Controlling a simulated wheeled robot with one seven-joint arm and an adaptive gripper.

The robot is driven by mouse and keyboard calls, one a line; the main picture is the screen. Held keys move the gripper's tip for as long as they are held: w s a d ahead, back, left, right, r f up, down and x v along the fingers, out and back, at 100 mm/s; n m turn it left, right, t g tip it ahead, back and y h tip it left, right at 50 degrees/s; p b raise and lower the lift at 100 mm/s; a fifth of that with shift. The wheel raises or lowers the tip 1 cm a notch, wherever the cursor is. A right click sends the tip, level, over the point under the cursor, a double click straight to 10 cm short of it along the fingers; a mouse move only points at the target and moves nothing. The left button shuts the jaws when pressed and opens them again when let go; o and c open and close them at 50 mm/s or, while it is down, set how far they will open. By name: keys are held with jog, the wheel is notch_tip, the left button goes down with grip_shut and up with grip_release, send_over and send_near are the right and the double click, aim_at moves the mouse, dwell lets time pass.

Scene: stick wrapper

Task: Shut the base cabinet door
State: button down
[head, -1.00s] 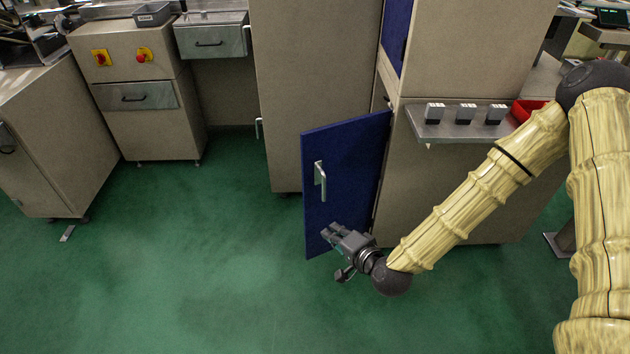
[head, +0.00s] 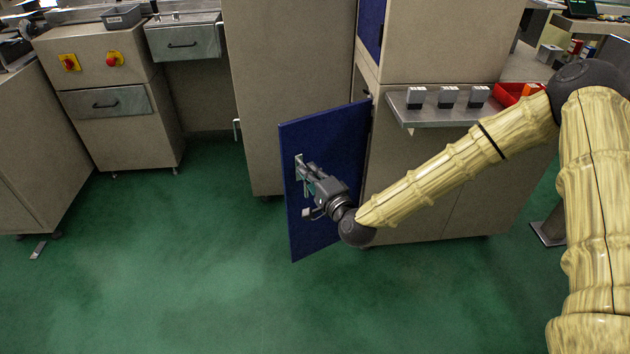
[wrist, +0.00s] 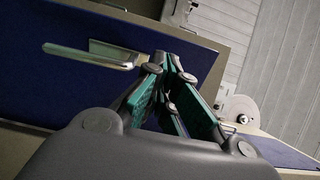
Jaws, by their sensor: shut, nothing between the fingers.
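The base cabinet door (head: 335,140) is a blue panel standing open, swung out from the beige cabinet (head: 420,190) on its right-hand edge. Its metal handle (head: 299,168) is near the door's free left edge; the wrist view also shows the handle (wrist: 95,55) against the blue panel (wrist: 60,90). My gripper (head: 306,172) is in front of the door, with its fingertips close to the handle. In the wrist view the fingertips (wrist: 168,62) are together and empty, just right of the handle. I cannot tell whether they touch the door.
A metal shelf (head: 430,112) with three small grey-white blocks and a red bin (head: 508,93) juts from the cabinet above my forearm. A tall beige cabinet (head: 285,80) stands behind the door. The green floor (head: 180,270) in front is clear.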

aim_at(292, 153)
jog(key=x, duration=0.7)
jog(key=shift+a, duration=0.1)
jog(key=shift+w, duration=0.15)
